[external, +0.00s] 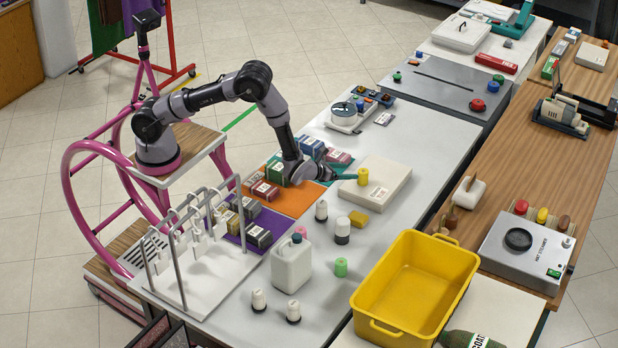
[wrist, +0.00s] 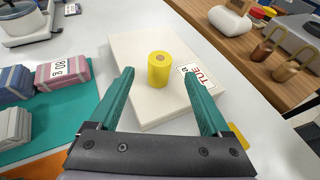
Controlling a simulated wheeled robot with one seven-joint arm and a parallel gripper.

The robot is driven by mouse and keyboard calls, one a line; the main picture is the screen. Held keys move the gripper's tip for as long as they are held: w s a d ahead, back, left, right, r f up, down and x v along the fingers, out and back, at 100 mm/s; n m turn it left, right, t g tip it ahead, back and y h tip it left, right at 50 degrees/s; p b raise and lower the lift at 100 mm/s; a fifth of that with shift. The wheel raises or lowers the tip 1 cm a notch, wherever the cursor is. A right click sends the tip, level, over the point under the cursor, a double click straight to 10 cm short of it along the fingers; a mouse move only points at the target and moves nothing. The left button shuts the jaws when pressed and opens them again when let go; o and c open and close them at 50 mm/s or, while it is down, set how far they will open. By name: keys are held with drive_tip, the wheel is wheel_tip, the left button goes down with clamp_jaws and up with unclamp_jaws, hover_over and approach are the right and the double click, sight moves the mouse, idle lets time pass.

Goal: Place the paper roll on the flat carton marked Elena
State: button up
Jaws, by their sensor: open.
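A yellow roll (external: 363,176) with a hole in its top stands upright on a flat cream carton (external: 384,192). In the wrist view the roll (wrist: 159,69) stands near the middle of the carton (wrist: 132,45). A white label (wrist: 197,77) on the carton appears to read "TUE"; I cannot read the name Elena. My gripper (external: 348,177) is low at the carton's left side, pointing at the roll. In the wrist view its green fingers (wrist: 166,95) are open, with the roll ahead between them and apart from both. Nothing is held.
Packets lie on teal, orange (external: 297,200) and purple mats left of my gripper. A yellow block (external: 358,219), bottles, a green cylinder (external: 341,267) and a white jug (external: 291,266) stand in front. A yellow tub (external: 400,325) is at the front right.

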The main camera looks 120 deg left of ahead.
drive_tip(key=s+d+r+n+g, duration=0.1)
drive_tip(key=s+d+r+n, duration=0.25)
drive_tip(key=r, duration=0.65)
drive_tip(key=s+d+r+n+g, duration=0.2)
drive_tip(key=s+d+r+n, duration=0.15)
drive_tip(key=r, duration=0.55)
drive_tip(key=s+d+r+n+g, duration=0.1)
drive_tip(key=s+d+r+n, duration=0.25)
drive_tip(key=r, duration=0.65)
drive_tip(key=s+d+r+n+t+h, duration=0.2)
drive_tip(key=s+d+r+n+h, duration=0.2)
drive_tip(key=s+d, duration=0.7)
drive_tip(key=s+d+r+n+t+h, duration=0.3)
drive_tip(key=s+d+r+h, duration=0.3)
drive_tip(key=s+d, duration=0.5)
drive_tip(key=d+n, duration=0.1)
drive_tip(key=d, duration=0.2)
drive_tip(key=shift+n, duration=0.35)
